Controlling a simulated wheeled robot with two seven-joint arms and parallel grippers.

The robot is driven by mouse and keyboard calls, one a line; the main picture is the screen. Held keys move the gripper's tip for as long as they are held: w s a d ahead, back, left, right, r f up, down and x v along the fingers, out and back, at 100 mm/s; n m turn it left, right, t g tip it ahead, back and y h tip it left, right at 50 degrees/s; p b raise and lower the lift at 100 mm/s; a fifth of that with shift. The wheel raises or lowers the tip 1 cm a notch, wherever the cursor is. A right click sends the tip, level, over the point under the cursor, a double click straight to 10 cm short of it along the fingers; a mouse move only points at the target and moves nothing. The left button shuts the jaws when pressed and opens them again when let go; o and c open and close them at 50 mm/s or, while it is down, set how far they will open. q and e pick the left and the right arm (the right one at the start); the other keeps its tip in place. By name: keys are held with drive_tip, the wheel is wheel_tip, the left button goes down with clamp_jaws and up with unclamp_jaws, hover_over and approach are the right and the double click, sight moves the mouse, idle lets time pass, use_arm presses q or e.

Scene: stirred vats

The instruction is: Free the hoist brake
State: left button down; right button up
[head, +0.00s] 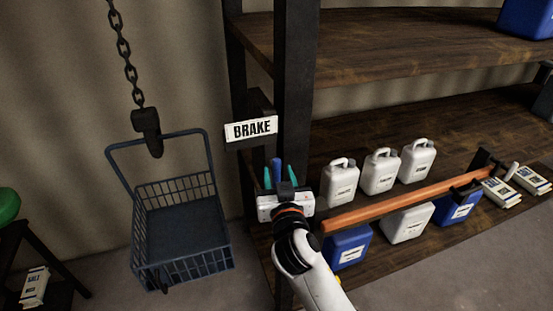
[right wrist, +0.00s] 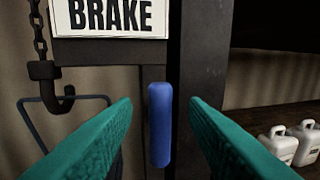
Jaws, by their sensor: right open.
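The hoist brake is marked by a white BRAKE sign (head: 251,129) on the dark shelf post; the sign also shows at the top of the right wrist view (right wrist: 110,17). Below it is a blue upright handle (right wrist: 160,125), seen small in the head view (head: 276,170). My right gripper (head: 280,178) is open, its teal fingers on either side of the blue handle in the picture, with gaps on both sides. I cannot tell how deep the handle lies between the fingers. A blue wire basket (head: 180,225) hangs from a dark hook (head: 147,130) on a chain. My left gripper is not in view.
Wooden shelves (head: 400,50) stand at the right. White jugs (head: 382,170), blue jugs (head: 349,247) and small labelled packs (head: 497,191) sit on the lower one, with an orange bar (head: 400,202) across its front. A dark stand with a salt pack (head: 34,287) is at the left.

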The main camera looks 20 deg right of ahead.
sight(277, 169)
drive_tip(key=w, duration=0.2)
drive_tip(key=w+p, duration=0.1)
drive_tip(key=w, duration=0.1)
drive_tip(key=shift+d, duration=0.35)
drive_tip(key=shift+c, duration=0.6)
clamp_jaws()
